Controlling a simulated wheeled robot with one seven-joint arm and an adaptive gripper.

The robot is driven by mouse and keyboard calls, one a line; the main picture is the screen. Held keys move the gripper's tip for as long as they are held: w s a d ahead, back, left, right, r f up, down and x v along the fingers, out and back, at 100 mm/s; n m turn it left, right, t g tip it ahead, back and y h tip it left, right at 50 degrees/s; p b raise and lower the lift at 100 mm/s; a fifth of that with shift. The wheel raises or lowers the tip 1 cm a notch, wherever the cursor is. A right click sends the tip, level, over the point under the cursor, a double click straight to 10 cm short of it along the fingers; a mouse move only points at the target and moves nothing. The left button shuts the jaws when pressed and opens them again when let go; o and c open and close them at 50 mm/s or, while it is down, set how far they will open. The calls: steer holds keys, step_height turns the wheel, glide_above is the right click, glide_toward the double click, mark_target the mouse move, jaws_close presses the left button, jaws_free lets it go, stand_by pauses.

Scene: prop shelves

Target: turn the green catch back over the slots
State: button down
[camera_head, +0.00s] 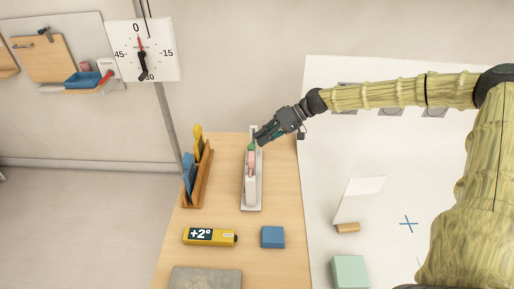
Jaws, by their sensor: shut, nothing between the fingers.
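A green catch (251,148) shows as a small green piece near the top of a narrow white holder (249,203) on the wooden table. A pink or red piece (251,163) sits just below it in the holder. My gripper (259,137) is shut and empty, with its fingertips right beside the upper end of the holder, close to the green catch. I cannot tell whether the fingertips touch the catch. The slots are too small to make out, and part of the holder's top end is hidden by my gripper.
A wooden rack (201,180) with blue and yellow pieces stands left of the holder. A yellow device (209,237) reading +2° and a blue block (272,237) lie in front. A grey slab (206,278) is at the near edge. Bare table lies between rack and holder.

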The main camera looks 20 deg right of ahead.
steer(key=shift+a, duration=0.1)
steer(key=shift+w+d+r+b, duration=0.15)
steer(key=shift+w+d, duration=0.25)
steer(key=shift+d, duration=0.35)
steer(key=shift+w+d+r+b, duration=0.1)
steer(key=shift+w+d+b, duration=0.2)
steer(key=shift+d, duration=0.45)
steer(key=shift+w+d+r+b, duration=0.1)
steer(key=shift+w+d, duration=0.35)
steer(key=shift+d, duration=0.3)
